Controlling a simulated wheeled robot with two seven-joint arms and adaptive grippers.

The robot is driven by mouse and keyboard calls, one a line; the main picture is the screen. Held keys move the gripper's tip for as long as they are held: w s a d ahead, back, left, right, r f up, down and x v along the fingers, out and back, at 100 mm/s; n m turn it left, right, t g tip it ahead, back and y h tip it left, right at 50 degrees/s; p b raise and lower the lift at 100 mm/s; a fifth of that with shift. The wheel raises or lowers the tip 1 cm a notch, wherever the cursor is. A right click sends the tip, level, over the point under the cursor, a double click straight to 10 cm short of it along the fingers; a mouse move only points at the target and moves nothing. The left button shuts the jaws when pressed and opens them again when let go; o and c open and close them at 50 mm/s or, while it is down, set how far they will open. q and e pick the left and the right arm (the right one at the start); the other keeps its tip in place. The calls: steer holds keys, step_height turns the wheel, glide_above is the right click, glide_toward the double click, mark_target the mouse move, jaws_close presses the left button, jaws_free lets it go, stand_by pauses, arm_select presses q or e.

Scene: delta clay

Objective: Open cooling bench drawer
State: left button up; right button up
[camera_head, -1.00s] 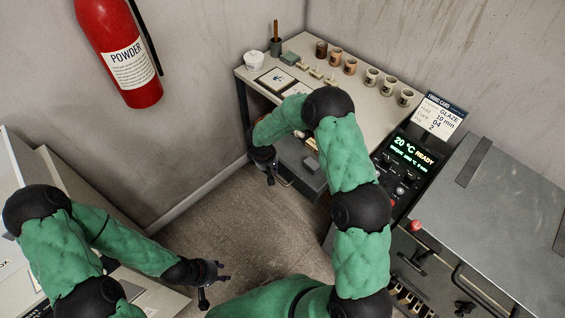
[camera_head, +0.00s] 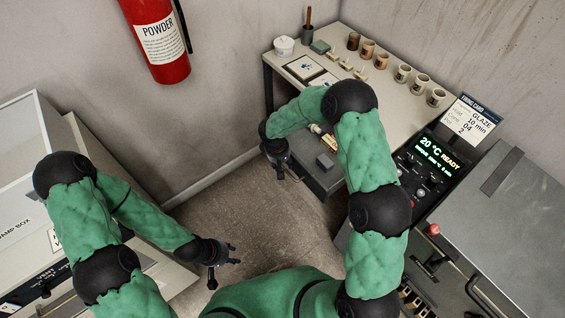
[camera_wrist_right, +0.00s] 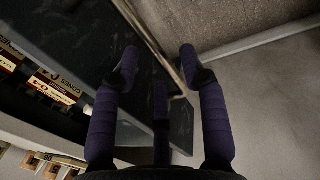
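The cooling bench (camera_head: 340,95) stands against the back walls. Its grey drawer (camera_head: 322,184) stands pulled out below the bench top, with a grey block and small boxes inside. My right gripper (camera_head: 291,176) is at the drawer's front. In the right wrist view my gripper's fingers (camera_wrist_right: 158,58) are spread apart, with the drawer's bar handle (camera_wrist_right: 158,48) running between them. I cannot tell whether any finger touches it. Labelled cone boxes (camera_wrist_right: 52,88) show inside the drawer. My left gripper (camera_head: 236,254) is open and empty, low at the left, away from the bench.
Mugs (camera_head: 402,73), tiles and a white tub (camera_head: 284,46) stand on the bench top. The kiln (camera_head: 500,210) with its control panel (camera_head: 437,155) is at the right. A damp box (camera_head: 25,210) is at the left. The floor (camera_head: 240,205) between is clear.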

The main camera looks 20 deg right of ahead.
step_height(320, 180, up, 12)
steer(key=a, duration=0.2)
steer(key=shift+s, duration=0.4)
steer(key=shift+f, duration=0.2)
stand_by(0.3)
steer(key=s+a+f+m+y, duration=0.2)
steer(key=s+f+m+y, duration=0.1)
steer(key=s+f, duration=0.7)
steer(key=s+a+f+m+y, duration=0.2)
steer(key=s+f, duration=0.7)
steer(key=s, duration=0.6)
steer(key=shift+s+f+m+y, duration=0.35)
steer(key=shift+m+y, duration=0.15)
steer(key=shift+m, duration=0.4)
